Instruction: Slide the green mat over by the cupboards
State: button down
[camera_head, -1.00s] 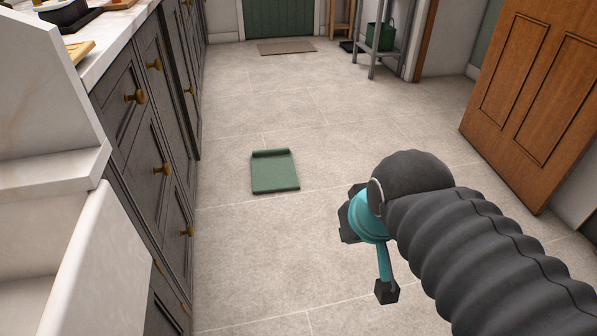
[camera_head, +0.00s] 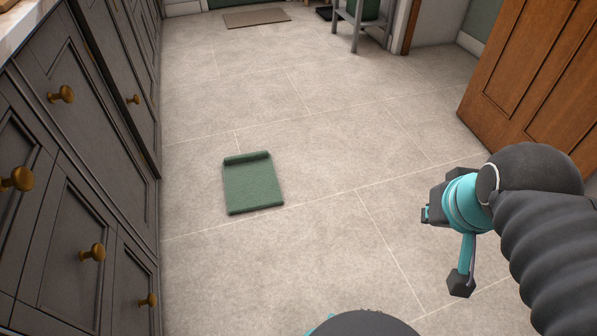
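The green mat (camera_head: 253,186) lies flat on the tiled floor, with a raised, rolled far edge. It is a short way right of the dark grey cupboards (camera_head: 45,245), with bare floor between. My gripper (camera_head: 444,248) is at the right, above the floor and well apart from the mat. One dark fingertip hangs low and another dark part shows to its upper left. Whether the fingers are open or shut is hard to tell from this angle. Nothing shows held in it.
A brown doormat (camera_head: 256,17) lies at the back. A grey metal stand (camera_head: 362,25) with a green container is at the back right. An open wooden door (camera_head: 530,75) stands at the right. The floor around the green mat is clear.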

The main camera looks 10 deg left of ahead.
aim_at(251, 182)
jog(key=u, duration=0.2)
jog(key=i, duration=0.8)
jog(key=u, duration=0.95)
jog(key=i, duration=0.4)
jog(key=u, duration=0.3)
